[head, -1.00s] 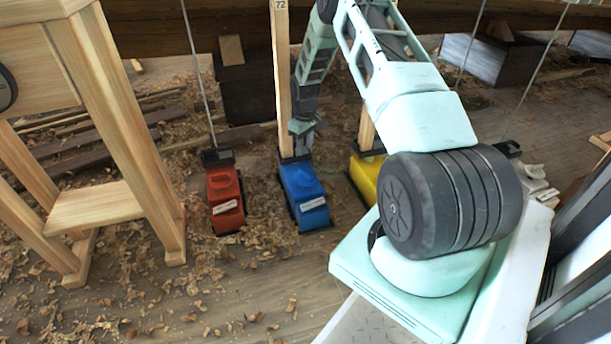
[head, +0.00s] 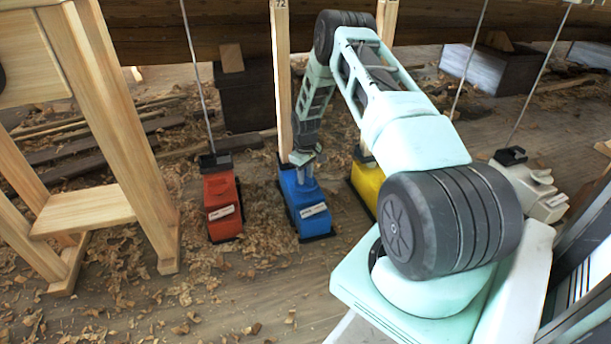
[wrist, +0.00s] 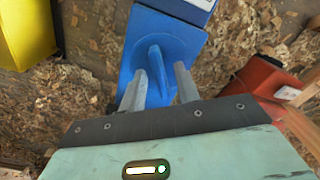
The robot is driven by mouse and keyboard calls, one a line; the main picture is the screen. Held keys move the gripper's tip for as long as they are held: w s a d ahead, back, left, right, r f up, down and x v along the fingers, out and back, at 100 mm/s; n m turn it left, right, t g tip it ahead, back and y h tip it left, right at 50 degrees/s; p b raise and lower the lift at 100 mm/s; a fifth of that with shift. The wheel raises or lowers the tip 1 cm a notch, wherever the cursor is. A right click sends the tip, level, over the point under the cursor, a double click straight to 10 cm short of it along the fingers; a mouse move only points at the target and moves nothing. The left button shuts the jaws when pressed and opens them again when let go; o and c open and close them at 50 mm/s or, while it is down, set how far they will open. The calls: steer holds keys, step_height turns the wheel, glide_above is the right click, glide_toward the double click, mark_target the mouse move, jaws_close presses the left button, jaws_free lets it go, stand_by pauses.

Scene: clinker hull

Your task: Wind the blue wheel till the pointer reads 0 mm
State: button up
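The blue box (head: 308,217) stands on the shavings-covered floor at the foot of a wooden post (head: 281,80). In the wrist view the blue wheel (wrist: 154,62), with a raised fin-like grip, sits on top of the blue box (wrist: 180,30). My gripper (wrist: 162,73) points at it with its two grey fingers apart, one on either side of the grip. I cannot tell whether either finger touches it. In the head view my gripper (head: 303,160) is just over the box's back end and hides the wheel. No pointer or mm scale is readable.
A red box (head: 222,208) stands to the left and a yellow box (head: 367,185) to the right, both close by. A white box (head: 540,190) is farther right. Thin rods rise from some boxes. A wooden trestle (head: 125,140) stands at left.

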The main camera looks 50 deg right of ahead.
jaws_close()
steer(key=shift+r+m+p, duration=0.1)
steer(key=shift+m+p, duration=0.3)
steer(key=shift+p, duration=0.2)
steer(key=shift+r+m+p, duration=0.1)
steer(key=shift+m+p, duration=0.5)
steer(key=shift+p, duration=0.15)
steer(key=m+p, duration=0.2)
steer(key=shift+m, duration=0.3)
steer(key=m+p, duration=0.2)
steer(key=m, duration=0.1)
steer(key=shift+f+m+p, duration=0.2)
steer(key=shift+m+p, duration=0.5)
steer(key=shift+m, duration=1.1)
